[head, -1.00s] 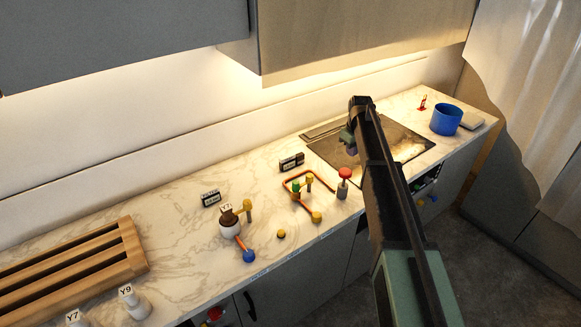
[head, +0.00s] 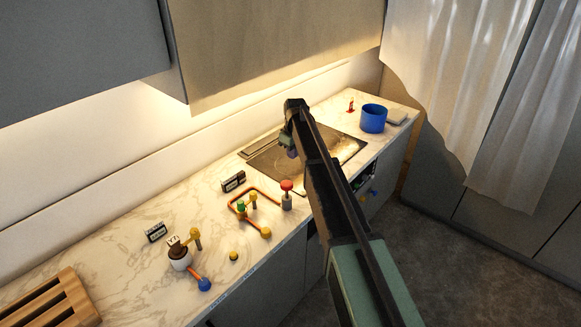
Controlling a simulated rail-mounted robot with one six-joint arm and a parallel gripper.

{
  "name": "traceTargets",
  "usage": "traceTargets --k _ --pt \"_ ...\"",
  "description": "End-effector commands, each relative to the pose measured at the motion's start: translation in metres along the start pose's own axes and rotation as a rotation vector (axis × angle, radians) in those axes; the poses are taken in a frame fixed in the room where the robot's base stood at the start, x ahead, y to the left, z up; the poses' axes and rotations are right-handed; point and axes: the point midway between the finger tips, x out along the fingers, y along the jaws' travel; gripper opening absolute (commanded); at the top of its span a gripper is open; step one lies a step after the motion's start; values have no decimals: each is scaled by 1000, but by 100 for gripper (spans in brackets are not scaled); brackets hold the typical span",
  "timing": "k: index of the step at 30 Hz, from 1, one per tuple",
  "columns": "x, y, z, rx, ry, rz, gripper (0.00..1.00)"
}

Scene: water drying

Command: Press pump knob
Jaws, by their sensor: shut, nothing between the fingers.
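A red knob (head: 286,185) sits on top of a small grey cylinder (head: 287,202) near the counter's front edge, left of my arm. It looks like the pump knob. My gripper (head: 292,153) hangs over the dark hob-like panel (head: 338,154), beyond the red knob and apart from it. It is small and partly hidden by my arm; it is shut and empty.
Orange tubing (head: 236,203) with yellow and green knobs lies left of the red knob. A blue pot (head: 373,118) stands at the far right end.

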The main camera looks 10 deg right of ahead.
Motion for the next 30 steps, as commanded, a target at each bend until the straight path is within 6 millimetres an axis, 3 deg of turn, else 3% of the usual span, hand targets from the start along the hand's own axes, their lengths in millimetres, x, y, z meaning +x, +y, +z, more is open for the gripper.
traceTargets --k 12,18,30 --pt "94 0 0 0 0 0 0" --pt "129 0 0 -1 0 0 0" --pt "132 0 0 0 0 0 0"
